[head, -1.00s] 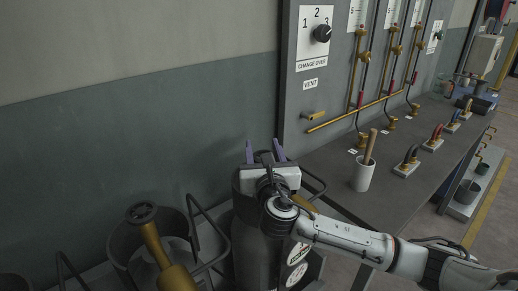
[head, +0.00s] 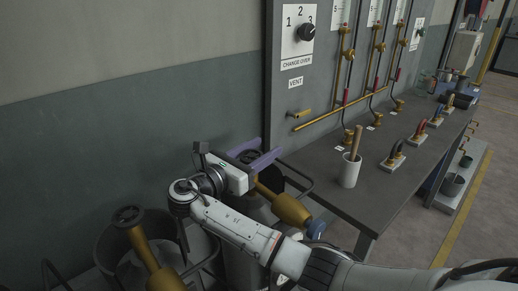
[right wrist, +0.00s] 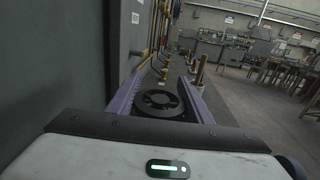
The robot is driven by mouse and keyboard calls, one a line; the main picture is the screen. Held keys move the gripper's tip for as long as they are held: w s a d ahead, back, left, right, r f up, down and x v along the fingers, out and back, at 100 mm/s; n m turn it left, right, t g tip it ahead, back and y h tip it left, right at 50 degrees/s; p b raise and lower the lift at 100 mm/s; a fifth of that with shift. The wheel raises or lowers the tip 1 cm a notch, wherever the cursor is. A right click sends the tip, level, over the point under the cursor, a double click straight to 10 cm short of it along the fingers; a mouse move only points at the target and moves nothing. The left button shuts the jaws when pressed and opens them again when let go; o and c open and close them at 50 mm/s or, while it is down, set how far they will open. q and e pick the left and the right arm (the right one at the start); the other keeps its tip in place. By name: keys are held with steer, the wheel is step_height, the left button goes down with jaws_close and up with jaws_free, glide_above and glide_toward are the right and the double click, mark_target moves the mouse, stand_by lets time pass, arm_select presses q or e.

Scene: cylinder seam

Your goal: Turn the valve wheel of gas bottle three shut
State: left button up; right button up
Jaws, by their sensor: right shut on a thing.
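A black spoked valve wheel (right wrist: 158,103) lies between the purple fingers of my right gripper (head: 270,147) in the right wrist view. There the fingers largely hide the wheel. Its brass valve body (head: 284,204) slants down to the right below the fingers, with a blue-grey part at its lower end. The bottle below is partly hidden by my right arm, and I cannot read its number. My left gripper is not in view.
Another brass valve with a dark wheel (head: 128,214) stands at the lower left. A grey bench (head: 335,205) holds a white pot (head: 350,171) and several hose fittings. A panel with a change-over knob (head: 306,32) and brass pipes rises behind. The wall is close on the left.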

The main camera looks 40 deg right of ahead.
steer(key=shift+s+m+g, duration=0.2)
steer(key=shift+m+g, duration=0.5)
steer(key=shift+g, duration=0.4)
steer(key=shift+d+g, duration=0.1)
steer(key=shift+g, duration=0.2)
steer(key=o, duration=1.1)
steer(key=shift+c, duration=0.2)
step_height(320, 180, up, 10)
